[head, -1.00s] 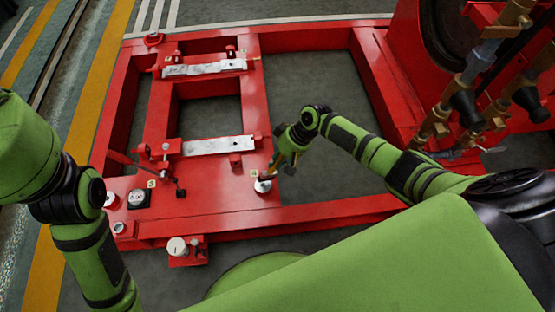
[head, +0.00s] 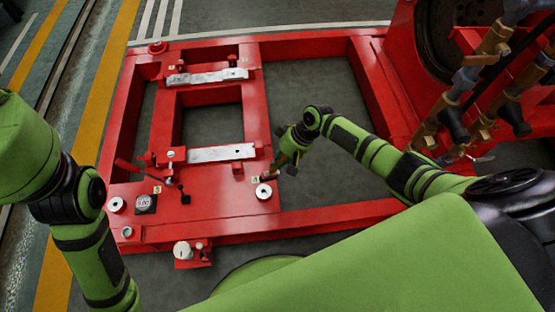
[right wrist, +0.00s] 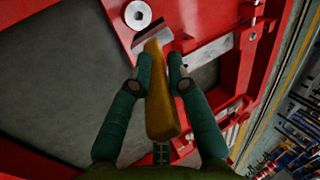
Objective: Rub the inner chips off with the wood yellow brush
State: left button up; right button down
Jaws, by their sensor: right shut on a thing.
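My right gripper (head: 286,168) is shut on the yellow wooden brush. In the right wrist view its two fingers (right wrist: 160,80) pinch the yellow handle (right wrist: 160,105), and the brush head (right wrist: 152,34) points away from me. In the head view the brush (head: 270,176) is small and partly hidden by the gripper. It is just beyond a round pale metal pad (head: 263,191) on the red frame, which also shows in the right wrist view (right wrist: 138,14). I cannot make out any chips. My left arm shows at the left, but its gripper is out of view.
The red base frame (head: 225,205) has large openings with grey floor below. Two metal plates (head: 221,153) lie across its rails. A dial gauge (head: 145,203) and another round pad (head: 116,205) are at the left. Brass pipes and valves (head: 490,75) stand at the right.

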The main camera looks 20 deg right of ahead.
jog(key=s+d, duration=0.3)
jog(key=d, duration=0.8)
jog(key=shift+r, duration=0.1)
dwell(0.5)
